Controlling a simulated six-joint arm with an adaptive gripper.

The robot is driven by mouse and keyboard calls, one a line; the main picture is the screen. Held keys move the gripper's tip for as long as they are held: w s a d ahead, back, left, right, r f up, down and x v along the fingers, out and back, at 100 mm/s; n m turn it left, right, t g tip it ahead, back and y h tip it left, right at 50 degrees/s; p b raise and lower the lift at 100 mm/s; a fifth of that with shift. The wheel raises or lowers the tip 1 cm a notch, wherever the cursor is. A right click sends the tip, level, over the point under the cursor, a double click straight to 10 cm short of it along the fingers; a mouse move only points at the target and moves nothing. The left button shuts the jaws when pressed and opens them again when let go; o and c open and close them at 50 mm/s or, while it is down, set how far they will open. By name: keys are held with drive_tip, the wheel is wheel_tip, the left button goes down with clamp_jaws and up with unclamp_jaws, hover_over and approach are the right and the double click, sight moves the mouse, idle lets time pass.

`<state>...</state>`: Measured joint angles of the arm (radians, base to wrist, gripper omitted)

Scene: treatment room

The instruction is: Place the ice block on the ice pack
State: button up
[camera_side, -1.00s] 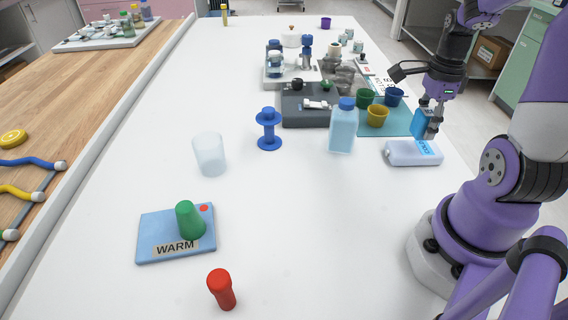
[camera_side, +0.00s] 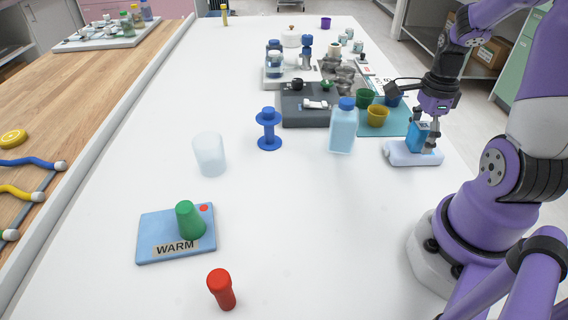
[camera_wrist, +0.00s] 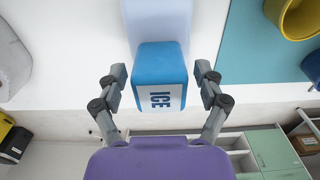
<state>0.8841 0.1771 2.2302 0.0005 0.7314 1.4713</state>
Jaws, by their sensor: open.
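The blue ice block (camera_side: 417,137) stands upright on the pale ice pack (camera_side: 399,154) at the right of the table. In the wrist view the block (camera_wrist: 161,64) shows its white ICE label, with the pale pack (camera_wrist: 158,18) beyond it. My gripper (camera_side: 430,143) is open at the block. In the wrist view its two fingertips (camera_wrist: 160,72) stand on either side of the block, with a visible gap on each side. The lettering on the pack is hidden behind the block and my fingers.
A light blue bottle (camera_side: 343,130) stands left of the pack. Yellow (camera_side: 377,117), green (camera_side: 364,97) and blue cups stand on a teal mat (camera_side: 400,122) behind it. The white table is clear in front of the bottle. A WARM pad (camera_side: 150,226) with a green cone lies front left.

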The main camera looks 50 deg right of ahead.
sight(423, 125)
wheel_tip(423, 125, up, 12)
drive_tip(key=shift+w+a+r, duration=0.1)
drive_tip(key=w+a+n+t, duration=0.2)
drive_tip(key=a+n, duration=0.7)
drive_tip(key=n, duration=0.4)
drive_tip(key=w+a+r+n+t, duration=0.1)
drive_tip(key=w+a+n+t, duration=0.1)
drive_tip(key=a+n, duration=0.8)
drive_tip(key=n+t, duration=0.1)
drive_tip(key=n, duration=0.3)
drive_tip(key=shift+r+t, duration=0.15)
drive_tip(key=shift+t, duration=0.15)
